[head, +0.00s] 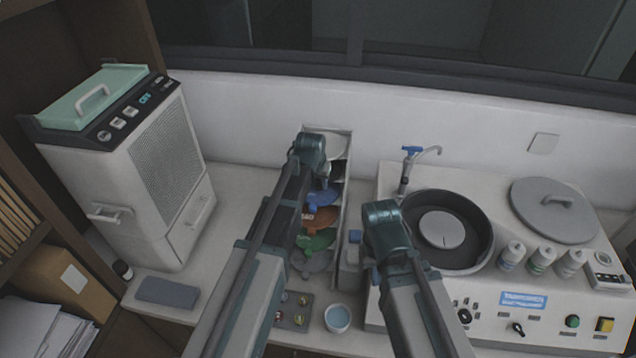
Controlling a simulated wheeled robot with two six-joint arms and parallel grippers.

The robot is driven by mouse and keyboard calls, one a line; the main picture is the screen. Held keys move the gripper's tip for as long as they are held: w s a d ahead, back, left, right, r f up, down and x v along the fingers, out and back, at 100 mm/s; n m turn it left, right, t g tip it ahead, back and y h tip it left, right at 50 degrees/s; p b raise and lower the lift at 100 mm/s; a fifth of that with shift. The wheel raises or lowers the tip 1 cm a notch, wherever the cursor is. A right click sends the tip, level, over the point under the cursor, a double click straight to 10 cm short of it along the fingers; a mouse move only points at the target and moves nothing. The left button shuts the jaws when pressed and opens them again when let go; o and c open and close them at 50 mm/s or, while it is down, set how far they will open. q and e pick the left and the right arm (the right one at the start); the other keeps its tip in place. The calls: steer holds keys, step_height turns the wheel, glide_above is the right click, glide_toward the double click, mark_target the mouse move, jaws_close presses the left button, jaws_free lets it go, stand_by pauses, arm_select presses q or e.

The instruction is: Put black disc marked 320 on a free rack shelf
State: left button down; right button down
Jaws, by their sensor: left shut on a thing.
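The rack (345,205) stands upright behind my arms, with coloured discs on its shelves. From the top I see a white disc, a dark disc (338,168), a blue disc (324,196), an orange-brown disc (322,219), a green disc (317,241) and a grey disc (316,262). My left gripper (325,176) is at the upper part of the rack, shut on the dark disc, which my wrist partly hides. The mark 320 is not readable. My right arm comes up beside the rack; its gripper's fingers are hidden behind its wrist.
A polishing machine with a round black bowl (478,262), a grey lid (552,211) and several bottles stands on the right. A small cup (338,319) and a tray of samples (294,312) lie in front.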

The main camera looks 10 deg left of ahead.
arm_select(q)
steer(key=shift+d, duration=0.1)
stand_by(0.5)
steer(key=c, duration=0.5)
jaws_free()
steer(key=shift+c, duration=0.2)
steer(key=p+v, duration=1.2)
steer(key=v, duration=0.1)
steer(key=shift+r+p, duration=0.35)
steer(key=shift+s, duration=0.1)
steer(key=shift+f, duration=0.1)
